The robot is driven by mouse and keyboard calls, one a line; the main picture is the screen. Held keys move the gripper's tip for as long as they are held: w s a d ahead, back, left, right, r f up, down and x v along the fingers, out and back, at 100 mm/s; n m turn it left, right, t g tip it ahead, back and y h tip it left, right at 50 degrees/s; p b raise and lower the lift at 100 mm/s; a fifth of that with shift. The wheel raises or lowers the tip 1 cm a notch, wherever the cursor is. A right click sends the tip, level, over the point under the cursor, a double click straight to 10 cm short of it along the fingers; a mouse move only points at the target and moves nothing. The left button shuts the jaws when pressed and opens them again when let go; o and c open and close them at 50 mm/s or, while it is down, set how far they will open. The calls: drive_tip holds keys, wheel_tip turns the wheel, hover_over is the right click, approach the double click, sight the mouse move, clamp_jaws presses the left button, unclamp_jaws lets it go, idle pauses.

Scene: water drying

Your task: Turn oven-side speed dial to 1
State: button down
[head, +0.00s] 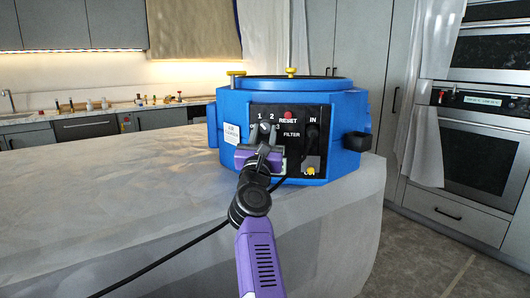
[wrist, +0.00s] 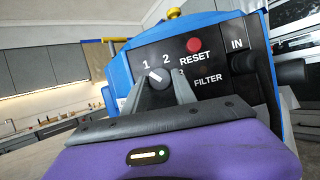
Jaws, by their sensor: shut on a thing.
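A blue round water dryer (head: 340,107) stands on a cloth-covered table. Its black control panel (head: 291,117) faces me and carries a speed dial (wrist: 158,77) with the numbers 1, 2 and 3 around it. In the wrist view a short white mark shows on the dial's face; I cannot tell surely which number it points to. My gripper (head: 263,137) reaches the panel from the front. In the wrist view its grey fingers (wrist: 166,84) are shut on the dial, one on each side. The fingers hide the lower part of the dial and part of the 3.
A red RESET button (wrist: 194,45) sits right of the dial, and a black inlet fitting (wrist: 243,63) sits farther right. The oven (head: 476,160) stands at the right. A black cable (head: 160,262) runs over the covered table (head: 90,200), whose left part is clear.

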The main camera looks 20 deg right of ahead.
drive_tip(key=shift+a+f+m+g+h+b, duration=0.15)
drive_tip(key=shift+m+h+b, duration=0.2)
drive_tip(key=shift+m+b, duration=0.4)
drive_tip(key=shift+d+f+m+g+h+b, duration=0.15)
drive_tip(key=shift+m+h+b, duration=0.2)
drive_tip(key=shift+m+b, duration=0.35)
drive_tip(key=shift+a+r, duration=0.1)
drive_tip(key=shift+r, duration=0.05)
drive_tip(key=shift+r+m+b, duration=0.1)
drive_tip(key=shift+m+b, duration=0.15)
drive_tip(key=shift+b, duration=0.1)
drive_tip(key=c, duration=1)
unclamp_jaws()
drive_tip(key=p+v, duration=0.1)
drive_tip(key=v, duration=0.6)
drive_tip(key=shift+s+a, duration=0.25)
drive_tip(key=shift+s, duration=0.05)
